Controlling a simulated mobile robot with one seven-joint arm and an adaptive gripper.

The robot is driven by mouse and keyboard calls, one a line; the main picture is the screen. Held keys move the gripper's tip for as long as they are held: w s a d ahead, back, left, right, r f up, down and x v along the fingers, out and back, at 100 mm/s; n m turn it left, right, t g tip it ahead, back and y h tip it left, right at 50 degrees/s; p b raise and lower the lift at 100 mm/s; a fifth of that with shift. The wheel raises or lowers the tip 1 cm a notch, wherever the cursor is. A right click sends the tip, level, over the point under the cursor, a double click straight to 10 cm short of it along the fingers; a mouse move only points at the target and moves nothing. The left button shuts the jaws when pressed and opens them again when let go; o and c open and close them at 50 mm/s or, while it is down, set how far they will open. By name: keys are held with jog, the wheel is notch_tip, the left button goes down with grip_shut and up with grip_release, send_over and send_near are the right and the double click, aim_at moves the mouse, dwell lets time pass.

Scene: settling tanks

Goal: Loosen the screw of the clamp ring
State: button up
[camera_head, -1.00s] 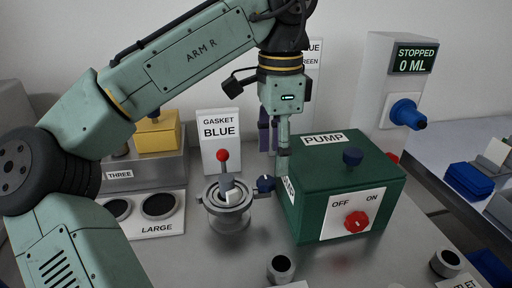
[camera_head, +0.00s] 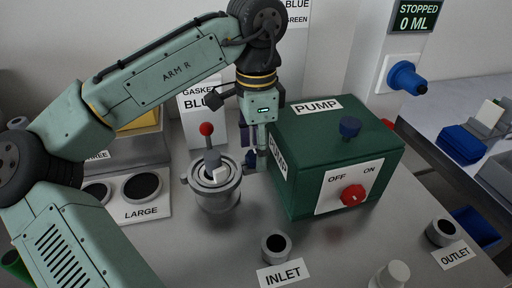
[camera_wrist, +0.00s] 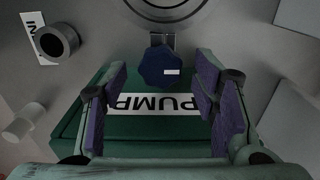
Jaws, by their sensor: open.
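The clamp ring (camera_head: 199,187) sits around the top of a grey metal housing (camera_head: 216,205) left of the pump box. Its screw has a dark blue faceted knob (camera_wrist: 161,66) with a white mark, on a grey bracket in the wrist view. In the head view the knob is mostly hidden by my gripper (camera_head: 256,160), which points down between the housing and the pump box. In the wrist view my gripper (camera_wrist: 163,78) is open, its purple-padded fingers on the left and right of the knob, with gaps showing. I cannot tell whether the fingertips reach the knob's depth.
A red-balled lever (camera_head: 207,130) rises from the housing. The inlet port (camera_head: 275,246) is in front. Bare table lies left of it.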

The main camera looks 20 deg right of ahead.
jog(key=shift+f, duration=0.45)
jog(key=c, duration=1.2)
jog(key=shift+o, duration=0.2)
